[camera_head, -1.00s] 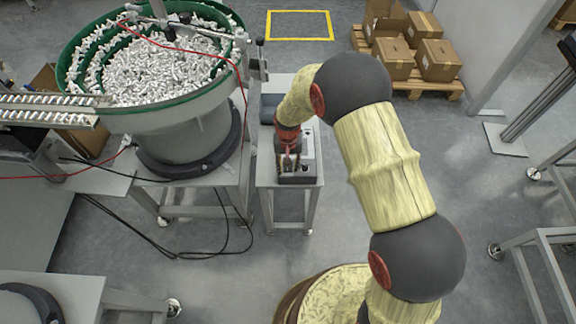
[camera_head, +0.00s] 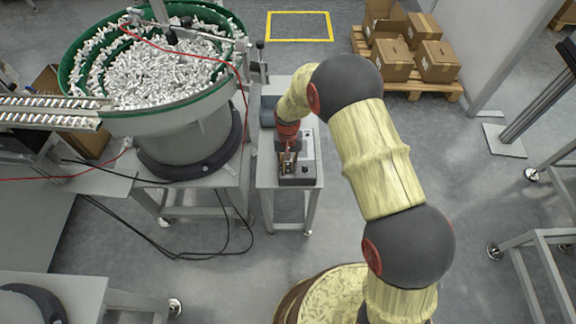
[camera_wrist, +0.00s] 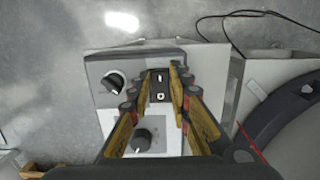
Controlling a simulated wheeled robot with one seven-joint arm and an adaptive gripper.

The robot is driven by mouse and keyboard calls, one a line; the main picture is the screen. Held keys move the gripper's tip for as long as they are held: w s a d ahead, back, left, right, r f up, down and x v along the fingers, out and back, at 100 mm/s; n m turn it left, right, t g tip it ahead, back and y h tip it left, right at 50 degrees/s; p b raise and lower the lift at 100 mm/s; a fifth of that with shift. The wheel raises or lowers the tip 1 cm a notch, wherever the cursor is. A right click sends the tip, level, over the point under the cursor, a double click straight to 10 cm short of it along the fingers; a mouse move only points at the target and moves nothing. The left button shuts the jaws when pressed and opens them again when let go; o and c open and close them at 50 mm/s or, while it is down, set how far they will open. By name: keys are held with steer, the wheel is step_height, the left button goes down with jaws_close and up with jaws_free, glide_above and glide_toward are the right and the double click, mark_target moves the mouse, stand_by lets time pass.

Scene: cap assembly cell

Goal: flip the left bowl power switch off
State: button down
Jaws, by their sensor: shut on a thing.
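The control box (camera_head: 308,172) stands on a small grey table right of the bowl feeder. In the wrist view its top panel (camera_wrist: 103,68) shows a round black knob, a second knob lower down, and a black switch block (camera_wrist: 160,90) with small white marks. My gripper (camera_head: 288,168) is over the box, pointing down. In the wrist view its fingers (camera_wrist: 155,88) stand on either side of the black switch block and are shut on it. The fingers partly hide the block, and I cannot tell the switch position.
The green-rimmed bowl feeder (camera_head: 190,115) full of small white parts stands close on the left. Black cables (camera_head: 215,245) hang to the floor below it. Cartons (camera_head: 435,60) on a pallet are at the back right.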

mark_target(288, 163)
steer(key=shift+w+r+g+p, duration=0.1)
steer(key=shift+w+g+p, duration=0.3)
steer(key=shift+g, duration=0.5)
steer(key=shift+s, duration=0.15)
steer(key=c, duration=1.6)
jaws_free()
steer(key=shift+c, duration=0.2)
steer(key=v, duration=1.2)
